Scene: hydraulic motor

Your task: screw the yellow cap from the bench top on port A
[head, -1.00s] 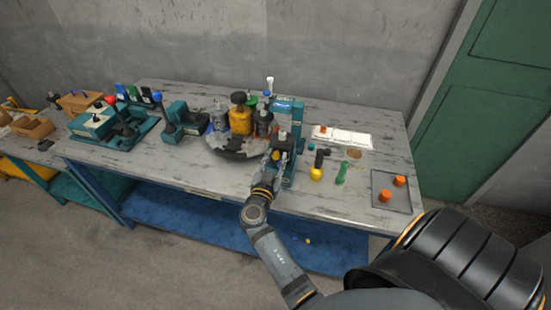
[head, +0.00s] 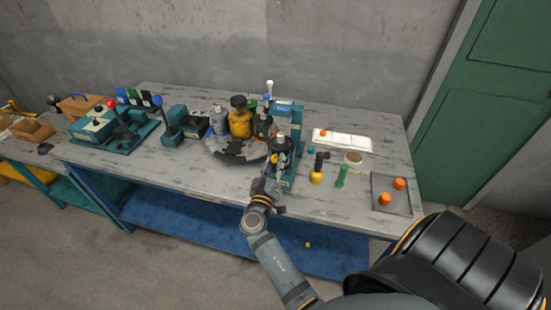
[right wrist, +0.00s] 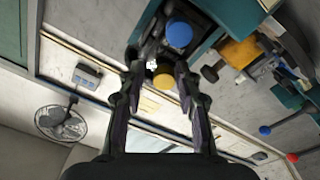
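The hydraulic motor sits in a teal stand (head: 297,140) near the middle of the bench. A yellow cap (right wrist: 163,76) is on the motor's near side in the right wrist view, below a blue cap (right wrist: 179,34). The yellow cap is small in the head view (head: 274,158). My right gripper (right wrist: 158,62) is open, its fingers on either side of the yellow cap in the picture, with gaps showing. In the head view my right gripper (head: 268,180) is just in front of the stand. I cannot see whether the cap is fully seated. My left gripper is out of view.
Right of the stand are a yellow-bodied item (head: 316,177), a green cylinder (head: 341,177) and a grey tray (head: 391,208) with orange caps. A carousel (head: 232,153) with bottles stands left of it. A small yellow spot (head: 307,244) shows below the bench.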

